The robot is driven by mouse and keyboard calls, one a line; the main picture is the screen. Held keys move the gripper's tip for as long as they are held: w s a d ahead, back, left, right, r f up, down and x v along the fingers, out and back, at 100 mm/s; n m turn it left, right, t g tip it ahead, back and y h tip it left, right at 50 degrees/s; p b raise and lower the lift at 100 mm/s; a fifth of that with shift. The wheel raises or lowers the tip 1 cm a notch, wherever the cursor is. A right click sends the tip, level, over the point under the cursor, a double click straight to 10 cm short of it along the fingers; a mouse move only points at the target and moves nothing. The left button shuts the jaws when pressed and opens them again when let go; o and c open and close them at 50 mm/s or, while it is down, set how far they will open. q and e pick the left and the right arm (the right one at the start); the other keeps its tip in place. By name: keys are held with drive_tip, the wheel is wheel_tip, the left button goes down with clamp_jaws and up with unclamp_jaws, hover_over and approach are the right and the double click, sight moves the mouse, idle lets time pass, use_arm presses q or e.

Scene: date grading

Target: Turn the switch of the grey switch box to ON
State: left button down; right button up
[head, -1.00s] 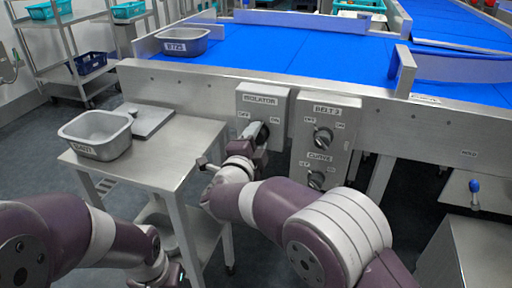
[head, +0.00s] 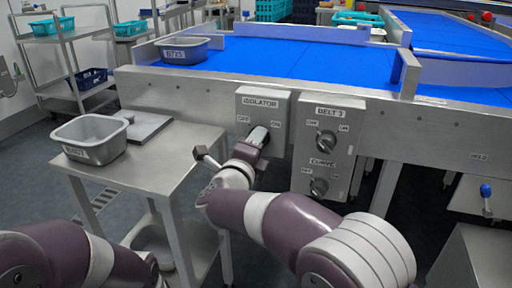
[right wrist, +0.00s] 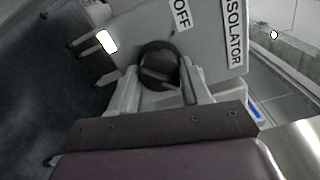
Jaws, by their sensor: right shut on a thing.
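The grey switch box (head: 278,105) labelled ISOLATOR is fixed to the front of the conveyor frame, with OFF on the left and ON on the right. Its black round switch (right wrist: 160,62) shows in the right wrist view, beside the OFF label (right wrist: 181,14). My right gripper (head: 260,136) is at the switch and hides most of it in the head view. In the right wrist view the fingers of this gripper (right wrist: 162,88) are shut on the switch, one on each side. The exact switch angle is hard to tell.
A second grey box (head: 337,112) labelled BELT 3 and CURVE, with two knobs, is close on the right. A steel table (head: 150,170) with a grey tub (head: 91,151) stands left. The blue belt (head: 270,58) lies behind the boxes.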

drive_tip(key=o, duration=1)
drive_tip(key=p+v, duration=0.4)
drive_tip(key=v, duration=0.8)
drive_tip(key=shift+s, duration=0.35)
